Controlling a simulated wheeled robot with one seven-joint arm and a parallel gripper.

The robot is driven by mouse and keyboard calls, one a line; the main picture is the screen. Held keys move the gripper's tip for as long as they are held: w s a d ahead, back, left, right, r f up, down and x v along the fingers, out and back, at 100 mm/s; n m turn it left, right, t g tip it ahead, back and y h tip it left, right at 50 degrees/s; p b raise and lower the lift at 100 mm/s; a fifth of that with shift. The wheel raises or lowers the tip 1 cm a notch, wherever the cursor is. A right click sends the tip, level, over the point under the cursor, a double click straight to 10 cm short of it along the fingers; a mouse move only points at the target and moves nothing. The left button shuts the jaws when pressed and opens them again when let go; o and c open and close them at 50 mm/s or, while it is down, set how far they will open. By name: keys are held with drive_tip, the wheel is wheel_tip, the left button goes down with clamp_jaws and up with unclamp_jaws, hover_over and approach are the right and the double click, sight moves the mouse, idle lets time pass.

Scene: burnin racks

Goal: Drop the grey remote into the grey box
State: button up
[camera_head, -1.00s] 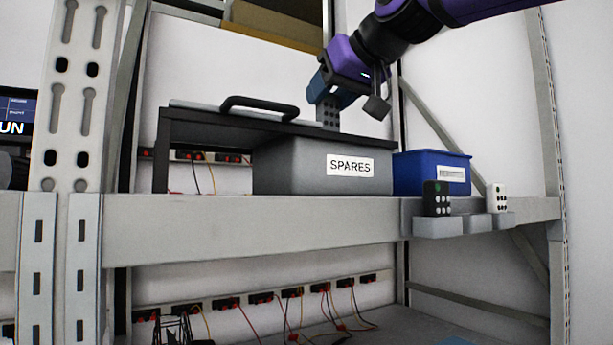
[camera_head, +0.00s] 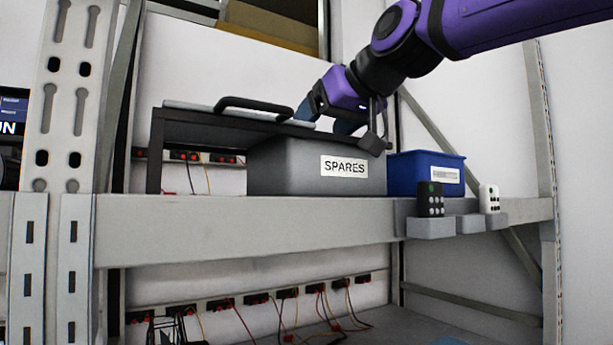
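The grey box (camera_head: 270,168), labelled SPARES, stands on the shelf, partly under a black stand. My gripper (camera_head: 326,118) is over the box's right part, tilted down, with its blue fingers spread apart. I see nothing between the fingers. The grey remote is not visible now; the box's inside is hidden by its front wall.
A grey lid with a black handle (camera_head: 262,104) lies on the black stand (camera_head: 158,150). A blue box (camera_head: 408,175) stands right of the grey box. A black remote (camera_head: 430,198) and a white remote (camera_head: 489,198) stand in holders on the shelf's front edge (camera_head: 250,220).

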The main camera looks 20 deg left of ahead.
drive_tip(key=v, duration=1)
drive_tip(key=shift+s+d+r, duration=0.2)
drive_tip(key=shift+d, duration=0.05)
drive_tip(key=d+f+m+h, duration=0.6)
drive_tip(key=d+f+h, duration=0.1)
drive_tip(key=d+f, duration=1.35)
drive_tip(key=s+d+f+m+g+h, duration=0.1)
drive_tip(key=s+d+f+m+h, duration=0.1)
drive_tip(key=s+d+f, duration=0.4)
drive_tip(key=s+d+f+m+g+h, duration=0.1)
drive_tip(key=s+d+f+m+h, duration=0.1)
drive_tip(key=s+d+f, duration=0.4)
drive_tip(key=d+f+m, duration=0.1)
drive_tip(key=d+f, duration=0.2)
drive_tip(key=f, duration=0.3)
drive_tip(key=shift+s+d+f+g, duration=0.15)
drive_tip(key=shift+s+d+g, duration=0.15)
drive_tip(key=shift+s+d, duration=0.1)
